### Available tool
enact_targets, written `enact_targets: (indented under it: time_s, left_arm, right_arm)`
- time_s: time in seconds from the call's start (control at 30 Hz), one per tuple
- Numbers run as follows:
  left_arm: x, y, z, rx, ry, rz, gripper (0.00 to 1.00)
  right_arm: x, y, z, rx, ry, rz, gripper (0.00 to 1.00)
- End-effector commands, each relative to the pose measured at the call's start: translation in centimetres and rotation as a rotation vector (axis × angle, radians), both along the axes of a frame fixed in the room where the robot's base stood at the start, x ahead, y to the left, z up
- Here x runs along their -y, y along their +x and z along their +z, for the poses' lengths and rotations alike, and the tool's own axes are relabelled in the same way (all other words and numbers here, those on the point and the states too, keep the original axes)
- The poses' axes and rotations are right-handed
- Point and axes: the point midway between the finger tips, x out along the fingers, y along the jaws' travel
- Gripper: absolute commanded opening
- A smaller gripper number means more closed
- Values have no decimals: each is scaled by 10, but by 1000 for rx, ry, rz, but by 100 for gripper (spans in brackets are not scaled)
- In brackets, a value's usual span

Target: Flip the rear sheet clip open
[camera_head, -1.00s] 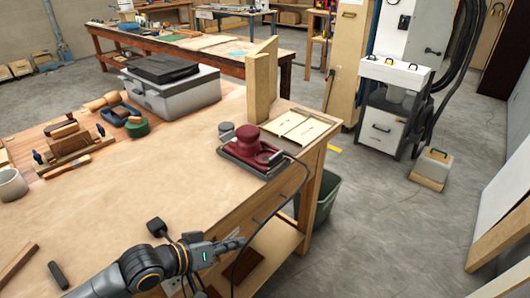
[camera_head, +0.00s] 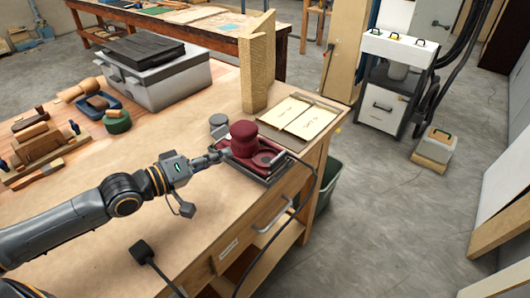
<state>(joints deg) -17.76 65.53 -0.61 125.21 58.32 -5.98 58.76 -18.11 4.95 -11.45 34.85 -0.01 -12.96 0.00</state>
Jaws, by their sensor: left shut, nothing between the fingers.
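A dark red sheet sander (camera_head: 243,140) sits on its dark base plate near the right end of the wooden workbench (camera_head: 110,205). My left gripper (camera_head: 224,153) reaches in from the left and is shut, with nothing held. Its fingertips are at the sander's left side, close to the body; I cannot tell whether they touch it. The fingers hide part of the sander's left edge. My right gripper is not in view.
A small grey cylinder (camera_head: 218,121) stands just behind the sander. A black cable (camera_head: 302,205) runs off the bench's right edge. A grey toolbox (camera_head: 160,80) stands at the back left.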

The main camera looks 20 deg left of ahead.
Motion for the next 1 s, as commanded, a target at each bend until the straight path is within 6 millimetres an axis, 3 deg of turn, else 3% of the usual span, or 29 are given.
enact_targets:
  time_s: [0.17,0.33,0.47,0.87,1.0]
  left_arm:
    - [2,5,0,2,-1,3,0]
    - [10,18,-1,4,-3,3,0]
    - [18,32,-3,5,-3,3,0]
    - [52,84,-11,2,-4,0,0]
    - [68,79,-23,-3,-3,-1,0]
  right_arm:
    - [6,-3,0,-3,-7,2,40]
    - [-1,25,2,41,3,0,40]
    - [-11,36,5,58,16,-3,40]
    - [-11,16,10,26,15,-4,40]
    - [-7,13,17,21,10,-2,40]
